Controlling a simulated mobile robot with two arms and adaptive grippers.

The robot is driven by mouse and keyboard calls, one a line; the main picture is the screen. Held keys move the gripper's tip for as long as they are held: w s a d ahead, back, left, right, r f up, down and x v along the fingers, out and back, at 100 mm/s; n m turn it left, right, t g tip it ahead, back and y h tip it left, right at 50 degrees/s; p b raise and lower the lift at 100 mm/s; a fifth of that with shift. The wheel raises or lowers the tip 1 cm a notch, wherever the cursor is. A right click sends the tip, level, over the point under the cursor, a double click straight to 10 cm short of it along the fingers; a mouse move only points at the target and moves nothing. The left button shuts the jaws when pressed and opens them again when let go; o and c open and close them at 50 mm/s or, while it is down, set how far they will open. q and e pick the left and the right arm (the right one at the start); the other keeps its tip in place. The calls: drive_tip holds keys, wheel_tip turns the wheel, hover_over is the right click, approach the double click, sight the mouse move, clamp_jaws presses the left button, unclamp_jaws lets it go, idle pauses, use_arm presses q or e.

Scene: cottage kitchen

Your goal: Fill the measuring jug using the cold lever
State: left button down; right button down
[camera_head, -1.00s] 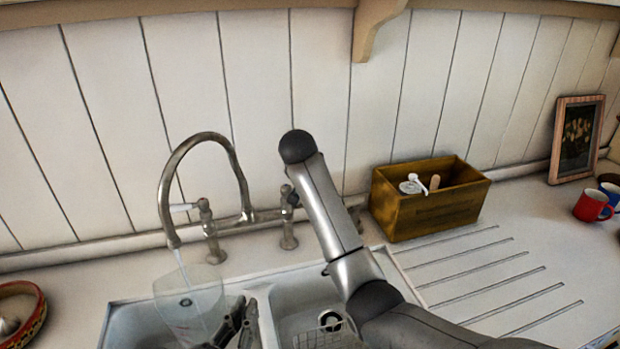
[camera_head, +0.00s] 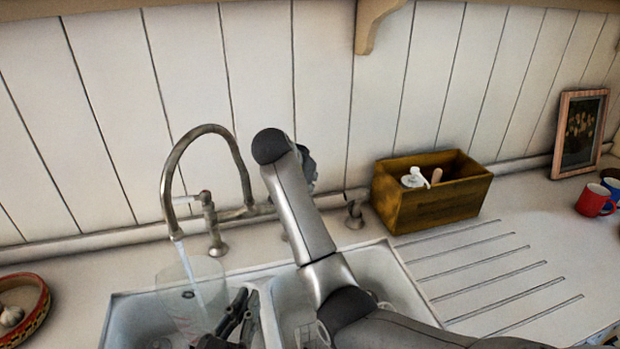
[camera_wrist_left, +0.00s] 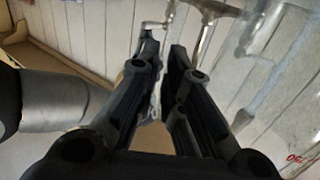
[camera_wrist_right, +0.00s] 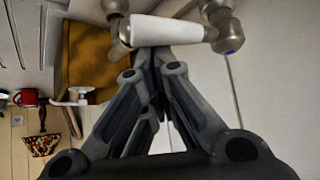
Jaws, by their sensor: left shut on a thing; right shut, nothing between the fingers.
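The clear measuring jug (camera_head: 205,300) is under the curved tap spout (camera_head: 176,232), over the left sink basin. A thin water stream (camera_head: 187,266) runs from the spout into it; I cannot tell the water level. My left gripper (camera_head: 246,297) is shut at the jug's right side, on its handle (camera_wrist_left: 157,97). The left lever (camera_head: 187,199) points left. The right lever is hidden by my right arm in the head view. In the right wrist view, my right gripper (camera_wrist_right: 153,52) is shut and empty, its tips against or very close to a white lever (camera_wrist_right: 168,31).
A wooden box (camera_head: 425,212) with a soap dispenser (camera_head: 414,178) stands right of the sink. A bowl (camera_head: 22,305) is at the far left, a red mug (camera_head: 594,200) and picture frame (camera_head: 580,133) at the right. The drainer (camera_head: 480,270) is clear.

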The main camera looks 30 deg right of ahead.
sight(221, 280)
drive_tip(key=shift+s, duration=0.1)
idle(0.6)
use_arm(q)
drive_tip(key=shift+a+r, duration=0.1)
drive_tip(key=shift+w, duration=0.3)
drive_tip(key=w, duration=0.9)
drive_tip(key=shift+w+a, duration=0.2)
drive_tip(key=shift+a, duration=0.05)
drive_tip(key=shift+s, duration=0.1)
use_arm(e)
wheel_tip(221, 280, up, 8)
drive_tip(key=a, duration=0.3)
drive_tip(key=shift+s, duration=0.3)
use_arm(q)
drive_tip(key=shift+s, duration=0.1)
idle(4.2)
